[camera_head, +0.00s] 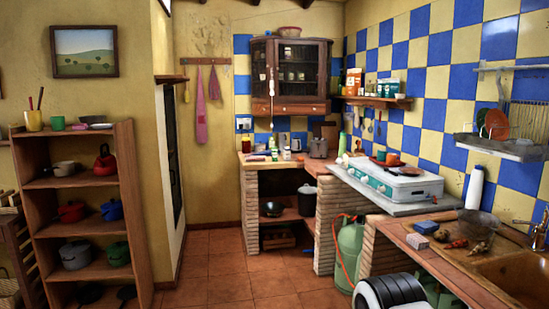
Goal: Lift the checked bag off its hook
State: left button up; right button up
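A wooden hook rail (205,61) is on the yellow back wall, left of the wall cabinet. A long pink cloth item (201,115) hangs from its middle. A shorter purple item (214,84) hangs to the right of it, and a small narrow item (186,88) hangs at the left. They are too small to make out a checked pattern, so I cannot tell which, if any, is the checked bag. Neither of my grippers is in view. A black and white part at the bottom edge, right of centre, appears to be my own arm.
A shelf with pots (85,206) stands at the left. Tiled floor (220,265) is free up to the back wall. At the right are the brick counter (328,215), a stove (390,180), a green gas bottle (349,245) and a sink (510,275).

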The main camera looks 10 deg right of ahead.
aim_at(214, 86)
jog(key=i+z, duration=0.15)
jog(key=i, duration=5)
